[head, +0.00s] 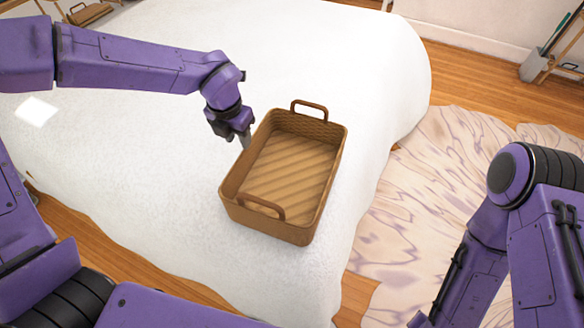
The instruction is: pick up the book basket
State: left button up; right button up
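The book basket (230,201) is a brown, woven-looking rectangular basket with a raised handle at each short end. It stands upright on the white bed and looks empty, with diagonal ribs on its floor. My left gripper (244,141) points down at the basket's left long rim, near the far left corner. Its grey fingertip is at or just beside the rim; I cannot tell whether it touches or how far the fingers are apart. My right arm comes down at the right, over the rug side, and its gripper is out of view at the bottom edge.
The white bed (350,60) fills the middle, with free surface around the basket. A pale patterned rug (440,190) lies on the wooden floor at the right. Another brown basket (90,13) is at the top left, and a grey container (533,66) stands at the top right.

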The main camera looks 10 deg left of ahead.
pick_arm(q)
jog(key=shift+w+d+f+n, duration=0.1)
jog(key=shift+w+d+n, duration=0.2)
jog(key=shift+w, duration=0.15)
jog(key=f, duration=0.3)
jog(key=w+f, duration=0.1)
jog(key=f, duration=0.2)
jog(key=w+f+p, duration=0.1)
jog(key=f, duration=0.2)
jog(key=shift+d+f, duration=0.1)
jog(key=shift+f, duration=0.2)
grip_shut()
jog(key=shift+r, duration=0.1)
dwell(0.4)
